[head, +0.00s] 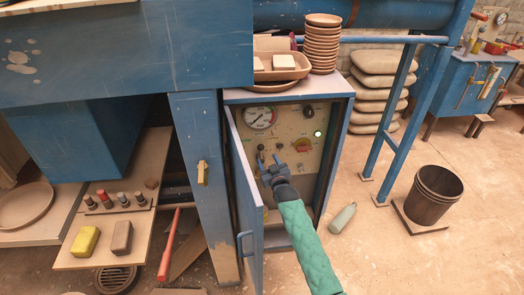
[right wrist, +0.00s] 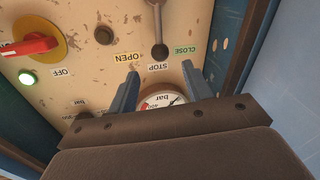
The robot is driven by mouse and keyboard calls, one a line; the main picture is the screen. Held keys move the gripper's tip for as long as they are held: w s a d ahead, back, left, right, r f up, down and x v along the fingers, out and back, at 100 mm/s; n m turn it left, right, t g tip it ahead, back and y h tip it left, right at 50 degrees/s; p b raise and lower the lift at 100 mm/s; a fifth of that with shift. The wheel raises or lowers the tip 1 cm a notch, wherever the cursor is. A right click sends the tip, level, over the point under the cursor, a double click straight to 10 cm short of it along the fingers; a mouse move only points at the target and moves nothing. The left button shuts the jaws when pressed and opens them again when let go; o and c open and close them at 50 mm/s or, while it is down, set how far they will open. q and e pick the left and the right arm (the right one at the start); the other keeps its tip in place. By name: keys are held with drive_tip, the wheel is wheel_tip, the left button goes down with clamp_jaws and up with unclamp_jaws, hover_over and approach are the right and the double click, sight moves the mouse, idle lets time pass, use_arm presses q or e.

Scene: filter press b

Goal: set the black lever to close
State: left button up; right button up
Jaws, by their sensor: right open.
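The black lever (right wrist: 158,30) with its ball knob shows in the right wrist view. Its knob points at the STOP label (right wrist: 159,67), with the OPEN label (right wrist: 130,57) to the left and the CLOSE label (right wrist: 185,49) to the right. My right gripper (right wrist: 160,76) is open and empty, its two fingers spread on either side of the knob's line, just short of it. In the head view my right gripper (head: 270,164) is in front of the control panel (head: 285,128); the lever is too small to make out surely there. My left gripper is not in view.
The blue cabinet door (head: 247,205) stands open left of my right arm. The panel also holds a pressure gauge (head: 260,117), a lit green lamp (head: 318,134) and a red switch on a yellow disc (head: 302,145).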

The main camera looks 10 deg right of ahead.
sight(262, 150)
use_arm(q)
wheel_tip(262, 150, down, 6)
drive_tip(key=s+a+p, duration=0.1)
drive_tip(key=p, duration=0.1)
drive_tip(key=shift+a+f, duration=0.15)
use_arm(e)
drive_tip(key=shift+x, duration=3.9)
clamp_jaws()
